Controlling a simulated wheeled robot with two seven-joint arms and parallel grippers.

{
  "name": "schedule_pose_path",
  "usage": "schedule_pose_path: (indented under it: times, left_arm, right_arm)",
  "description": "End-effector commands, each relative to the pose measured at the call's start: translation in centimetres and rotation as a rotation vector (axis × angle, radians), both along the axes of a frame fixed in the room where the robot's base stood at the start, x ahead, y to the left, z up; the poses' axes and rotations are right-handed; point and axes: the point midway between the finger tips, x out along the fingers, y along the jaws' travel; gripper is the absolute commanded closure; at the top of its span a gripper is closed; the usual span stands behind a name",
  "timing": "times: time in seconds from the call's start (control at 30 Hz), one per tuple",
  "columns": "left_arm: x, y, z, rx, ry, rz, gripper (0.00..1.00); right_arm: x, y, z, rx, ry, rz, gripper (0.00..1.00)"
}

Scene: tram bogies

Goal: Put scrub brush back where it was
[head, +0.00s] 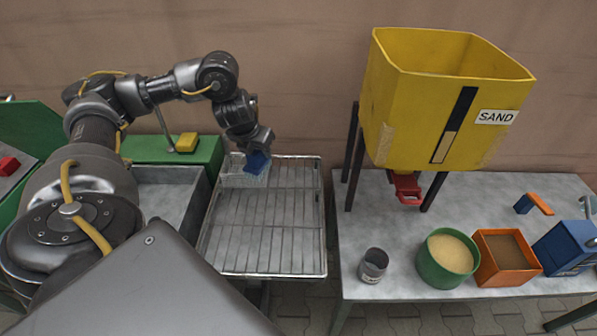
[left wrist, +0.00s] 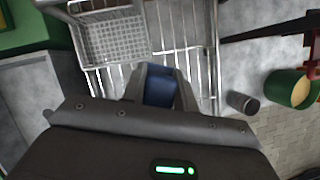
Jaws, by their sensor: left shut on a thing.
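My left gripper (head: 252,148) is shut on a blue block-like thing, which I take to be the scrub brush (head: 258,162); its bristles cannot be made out. In the left wrist view the brush (left wrist: 160,91) sits between the two fingers of my left gripper (left wrist: 160,78). A small wire basket (head: 236,178) stands at the back left of the wire rack (head: 265,235). The brush appears at the basket's right side in the head view; whether they touch is unclear. In the left wrist view the basket (left wrist: 110,42) shows empty. My right gripper is not in view.
A grey sink (head: 170,200) lies left of the rack, with a yellow block (head: 187,142) on the green ledge behind. On the right table stand a yellow sand hopper (head: 440,100), a grey cup (head: 373,265), a green sand tub (head: 430,268), an orange box (head: 490,275) and a blue box (head: 562,252).

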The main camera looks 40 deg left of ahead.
Motion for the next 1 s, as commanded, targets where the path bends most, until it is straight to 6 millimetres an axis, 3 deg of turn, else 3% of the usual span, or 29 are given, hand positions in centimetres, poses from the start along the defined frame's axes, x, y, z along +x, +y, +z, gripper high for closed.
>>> schedule_pose_path:
  times: [0.33, 0.7, 0.83, 1.0]
  left_arm:
    - [0.9, 0.2, -0.2, -0.001, -0.001, -0.025, 0.89]
    - [9.6, -1.7, -4.9, -0.005, 0.003, -0.024, 0.89]
    - [11.5, -2.1, -7.5, -0.005, 0.003, -0.024, 0.89]
    - [13.0, -2.2, -8.8, -0.002, 0.000, -0.025, 0.89]
  right_arm:
    - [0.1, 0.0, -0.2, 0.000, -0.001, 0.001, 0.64]
    - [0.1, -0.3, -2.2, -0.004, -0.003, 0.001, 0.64]
    - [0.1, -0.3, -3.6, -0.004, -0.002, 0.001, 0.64]
    - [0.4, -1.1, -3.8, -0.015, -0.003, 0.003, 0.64]
